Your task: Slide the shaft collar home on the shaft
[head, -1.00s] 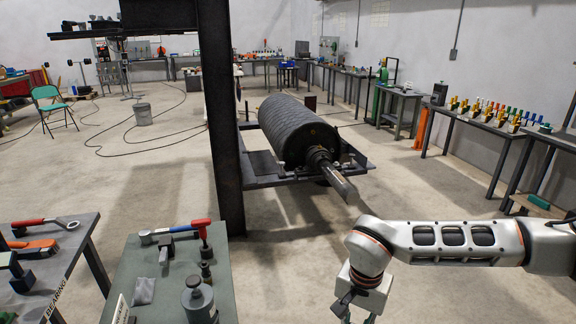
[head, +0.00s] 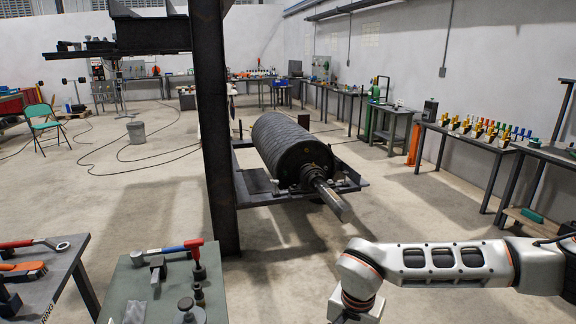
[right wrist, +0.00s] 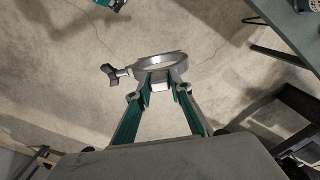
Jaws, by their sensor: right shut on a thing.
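The shaft collar (right wrist: 160,66) is a grey metal ring with a dark clamp knob on its left side, seen in the right wrist view. My right gripper (right wrist: 160,88) is shut on the collar's near edge, and the ring stands out beyond the fingertips over bare floor. In the head view my right arm comes in from the right; its gripper is cut off at the bottom edge. The shaft (head: 333,202) sticks out toward me from the dark ribbed pulley drum (head: 290,145). The collar is apart from the shaft. My left gripper is out of view.
A dark steel post (head: 215,130) stands left of the drum, which rests on a low frame (head: 262,192). A green-topped table (head: 135,285) with tools is at the lower left. A bench (head: 470,138) with coloured parts lines the right wall. The floor between is clear.

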